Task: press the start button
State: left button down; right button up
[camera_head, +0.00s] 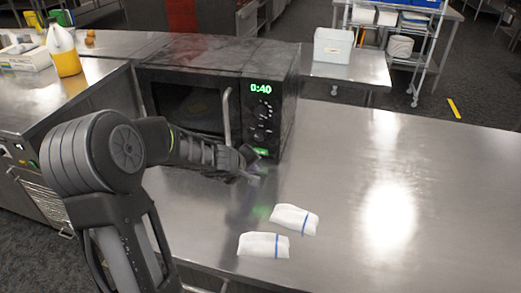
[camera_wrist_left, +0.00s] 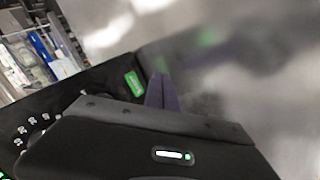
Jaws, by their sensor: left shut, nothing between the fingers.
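A black microwave (camera_head: 215,58) stands on the steel counter with its door closed. Its display (camera_head: 260,88) reads 0:40 in green. A lit green button (camera_head: 261,152) sits at the bottom of the control panel, and it also shows in the left wrist view (camera_wrist_left: 134,83). My left gripper (camera_head: 254,177) is shut and empty, in front of the panel and just below the green button. In the left wrist view its fingertips (camera_wrist_left: 160,90) show close beside the button; I cannot tell whether they touch it. My right gripper is in neither view.
Two white packets with blue bands, one (camera_head: 294,219) nearer the microwave and one (camera_head: 262,245) nearer me, lie on the counter (camera_head: 440,190). A yellow bottle (camera_head: 63,50) stands at the left. The counter's right side is clear. A wire shelf (camera_head: 400,40) stands behind.

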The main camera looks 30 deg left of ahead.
aim_at(261, 152)
pick_arm(q)
jog(key=w, duration=0.1)
jog(key=w+a+p, duration=0.1)
jog(key=w, duration=0.1)
jog(key=shift+r, duration=0.1)
jog(key=shift+w+a+p, duration=0.25)
jog(key=shift+w+p, duration=0.2)
jog(key=shift+w, duration=0.2)
jog(key=shift+w, duration=0.15)
dwell(1.4)
jog(key=shift+w+a, duration=0.15)
jog(key=shift+w, duration=0.05)
